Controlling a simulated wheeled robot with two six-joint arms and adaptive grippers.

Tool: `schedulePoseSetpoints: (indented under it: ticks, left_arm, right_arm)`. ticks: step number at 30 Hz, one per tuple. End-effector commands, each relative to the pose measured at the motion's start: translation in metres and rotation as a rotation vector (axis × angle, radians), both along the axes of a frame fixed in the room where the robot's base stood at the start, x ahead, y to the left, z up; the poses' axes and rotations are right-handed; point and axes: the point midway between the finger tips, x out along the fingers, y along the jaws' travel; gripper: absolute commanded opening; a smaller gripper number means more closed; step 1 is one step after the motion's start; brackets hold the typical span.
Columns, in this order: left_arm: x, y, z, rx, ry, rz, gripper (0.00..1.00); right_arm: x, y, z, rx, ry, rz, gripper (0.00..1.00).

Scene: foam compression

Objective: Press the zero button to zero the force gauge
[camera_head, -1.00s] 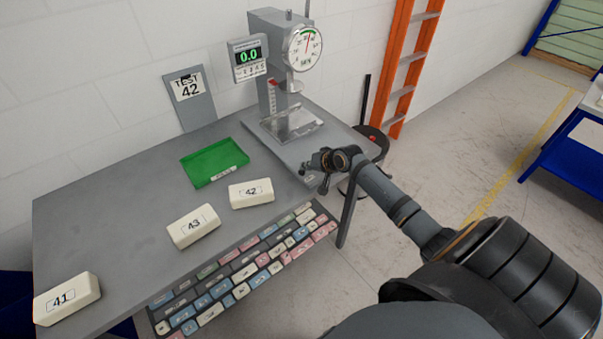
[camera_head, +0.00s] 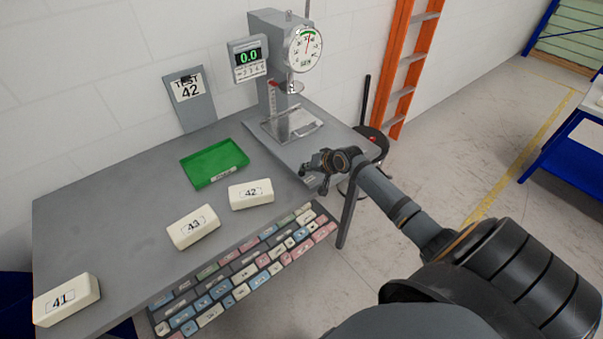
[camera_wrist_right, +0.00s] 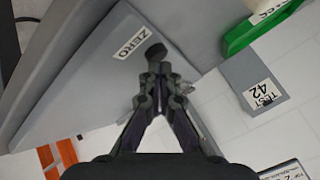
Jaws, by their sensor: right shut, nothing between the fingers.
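The force gauge (camera_head: 303,48) is a round dial on a grey press stand above a clear plate. The digital display (camera_head: 249,57) beside it reads 0.0 in green. In the right wrist view a ZERO label (camera_wrist_right: 130,42) is on the grey base, with a dark round button (camera_wrist_right: 155,52) beside it. My right gripper (camera_head: 318,168) is at the front right corner of the base. It also shows in the right wrist view (camera_wrist_right: 161,76), shut and empty, its tips right by the button. I cannot tell whether they touch it. My left gripper is out of view.
White foam blocks 42 (camera_head: 251,194), 43 (camera_head: 193,228) and 41 (camera_head: 66,300) lie on the grey table (camera_head: 110,205). A green tray (camera_head: 214,164) lies behind them. A TEST 42 sign (camera_head: 189,98) stands against the wall. A large keyboard (camera_head: 245,265) runs along the front edge.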

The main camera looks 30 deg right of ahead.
Motion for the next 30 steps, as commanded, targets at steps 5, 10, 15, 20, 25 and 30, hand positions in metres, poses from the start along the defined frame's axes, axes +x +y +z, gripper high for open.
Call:
schedulePoseSetpoints:
  ticks: [5, 10, 15, 20, 25, 30]
  left_arm:
    - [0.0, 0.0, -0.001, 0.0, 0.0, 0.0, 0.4]
    - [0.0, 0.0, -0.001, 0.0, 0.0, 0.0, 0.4]
    - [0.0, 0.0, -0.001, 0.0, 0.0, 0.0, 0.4]
    - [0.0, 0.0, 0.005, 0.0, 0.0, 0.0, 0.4]
    - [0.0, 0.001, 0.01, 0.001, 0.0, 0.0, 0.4]
    - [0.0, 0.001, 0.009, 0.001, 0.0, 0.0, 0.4]
  right_arm:
    - [0.0, 0.0, -0.008, 0.001, 0.002, 0.0, 0.0]
    - [-0.001, 0.0, -0.01, 0.001, 0.003, -0.001, 0.0]
    - [-0.001, 0.0, -0.011, 0.002, 0.006, -0.001, 0.0]
    - [-0.002, 0.0, -0.007, 0.003, 0.007, -0.001, 0.0]
    - [-0.002, 0.001, -0.005, 0.002, 0.007, -0.001, 0.0]
    - [-0.001, 0.001, -0.005, 0.002, 0.005, 0.0, 0.0]
